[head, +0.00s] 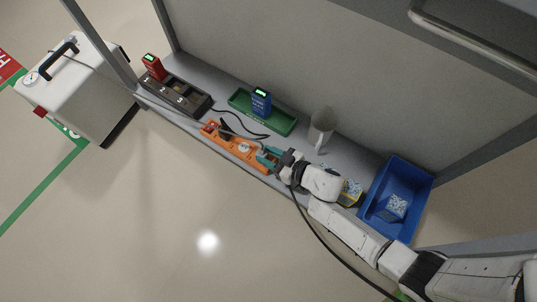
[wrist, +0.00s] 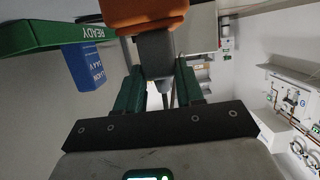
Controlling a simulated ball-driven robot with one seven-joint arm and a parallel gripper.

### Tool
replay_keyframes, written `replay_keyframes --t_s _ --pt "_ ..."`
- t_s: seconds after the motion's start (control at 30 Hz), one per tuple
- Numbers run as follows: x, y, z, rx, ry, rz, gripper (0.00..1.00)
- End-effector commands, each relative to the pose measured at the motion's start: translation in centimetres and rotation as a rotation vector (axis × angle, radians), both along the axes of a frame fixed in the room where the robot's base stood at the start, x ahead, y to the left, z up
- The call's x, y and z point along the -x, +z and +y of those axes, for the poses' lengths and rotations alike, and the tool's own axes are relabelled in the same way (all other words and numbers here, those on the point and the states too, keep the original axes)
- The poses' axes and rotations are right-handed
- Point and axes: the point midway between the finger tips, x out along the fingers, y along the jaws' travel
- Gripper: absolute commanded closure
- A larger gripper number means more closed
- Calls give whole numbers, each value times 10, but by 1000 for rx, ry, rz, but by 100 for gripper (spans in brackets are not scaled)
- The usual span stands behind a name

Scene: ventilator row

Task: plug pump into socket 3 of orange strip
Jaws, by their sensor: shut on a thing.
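The orange strip (head: 228,146) lies along the front edge of the shelf in the head view. A dark plug or cable end and a pale round part show on it, and my gripper (head: 268,156) is at its right end. In the wrist view my gripper (wrist: 158,92) is shut on a grey plug (wrist: 156,55). The plug meets or overlaps the orange strip (wrist: 145,14); I cannot tell whether it is seated. Socket numbers are not readable. A blue device (head: 261,101) stands on a green tray (head: 283,125); the pump's identity is unclear.
A red device (head: 153,66) stands by a dark strip (head: 180,95) at the left. Black cables cross the shelf. A white wheeled-looking case (head: 80,90) stands left of the shelf.

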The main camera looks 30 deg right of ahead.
Motion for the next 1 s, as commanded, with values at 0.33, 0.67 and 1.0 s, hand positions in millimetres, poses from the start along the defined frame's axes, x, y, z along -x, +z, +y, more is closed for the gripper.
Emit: replay_keyframes --t_s 0.33,0.67,1.0 --pt "1 -3 0 2 -1 5 47" --pt "0 -2 0 2 -1 4 33" --pt "31 12 -14 3 -2 6 33"
